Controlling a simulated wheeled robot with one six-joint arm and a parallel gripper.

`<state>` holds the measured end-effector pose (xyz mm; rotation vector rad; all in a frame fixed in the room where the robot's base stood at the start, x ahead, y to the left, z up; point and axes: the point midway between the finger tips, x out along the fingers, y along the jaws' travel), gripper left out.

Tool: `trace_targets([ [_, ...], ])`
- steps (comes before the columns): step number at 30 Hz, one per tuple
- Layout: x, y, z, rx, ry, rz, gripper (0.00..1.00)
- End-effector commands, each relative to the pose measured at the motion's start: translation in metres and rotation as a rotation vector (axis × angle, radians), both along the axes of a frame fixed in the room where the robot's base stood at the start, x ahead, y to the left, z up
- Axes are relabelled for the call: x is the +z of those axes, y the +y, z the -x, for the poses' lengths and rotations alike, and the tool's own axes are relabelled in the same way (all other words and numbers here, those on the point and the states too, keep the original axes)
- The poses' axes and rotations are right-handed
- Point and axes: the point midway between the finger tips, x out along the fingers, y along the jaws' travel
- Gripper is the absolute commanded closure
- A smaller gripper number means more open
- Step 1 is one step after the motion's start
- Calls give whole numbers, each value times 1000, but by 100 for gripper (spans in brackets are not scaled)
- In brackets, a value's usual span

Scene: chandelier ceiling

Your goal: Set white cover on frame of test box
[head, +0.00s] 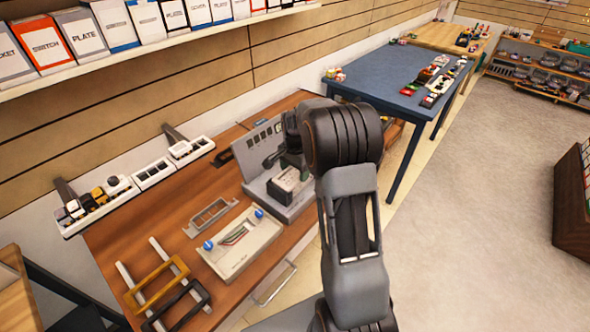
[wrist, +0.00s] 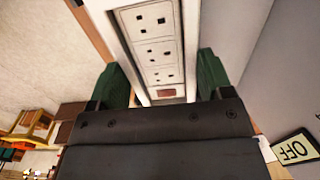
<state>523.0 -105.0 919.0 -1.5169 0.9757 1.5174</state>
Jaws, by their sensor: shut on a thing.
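The grey test box (head: 262,155), with an upright panel and a base, stands at the far end of the wooden bench. My gripper (wrist: 162,82) is at the test box, its green fingers on either side of a white rim. I take this rim to be the white cover (wrist: 110,28); it surrounds a column of socket plates (wrist: 152,50). The gripper is shut on it. In the head view my arm hides part of the box, and a block with a pale top (head: 290,182) shows below the gripper. Whether the cover is seated on the frame cannot be told.
A cream tray with wires (head: 218,268), a grey frame (head: 198,232), a yellow frame (head: 134,300) and a black frame (head: 203,290) lie on the wooden bench (head: 130,228). White bins (head: 70,228) line its back edge. An OFF sign (wrist: 296,149) is beside the gripper.

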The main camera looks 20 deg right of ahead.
Motion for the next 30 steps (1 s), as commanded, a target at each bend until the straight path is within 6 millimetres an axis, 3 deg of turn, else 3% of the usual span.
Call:
trace_targets([
  [6,0,0,0,0,0,0,50],
  [7,0,0,0,0,0,0,26],
  [15,0,0,0,0,0,0,0],
  [30,11,0,0,0,-1,0,0],
])
